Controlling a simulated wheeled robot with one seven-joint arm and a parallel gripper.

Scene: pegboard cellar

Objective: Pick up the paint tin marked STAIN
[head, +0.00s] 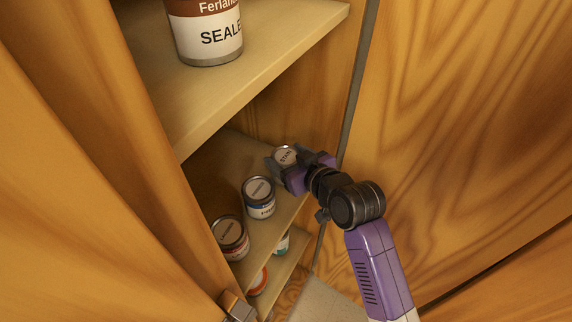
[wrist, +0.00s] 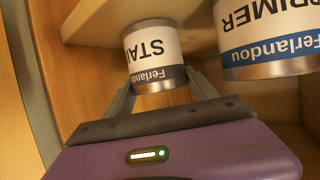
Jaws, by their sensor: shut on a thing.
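The paint tin marked STAIN (head: 286,154) is on the middle shelf of the cupboard in the head view, at the right end of a row of tins. In the wrist view the STAIN tin (wrist: 153,50) shows upside down, with a white label and a dark grey band reading Ferlandou. My gripper (head: 287,166) is shut on the STAIN tin, with one finger on each side of it; the fingers also show in the wrist view (wrist: 160,92). Whether the tin touches the shelf I cannot tell.
A PRIMER tin (wrist: 265,40) with a blue band stands close beside the STAIN tin; it also shows in the head view (head: 259,199). Another tin (head: 229,238) stands farther left. A SEALER tin (head: 207,30) stands on the upper shelf (head: 240,75). Wooden doors flank the opening.

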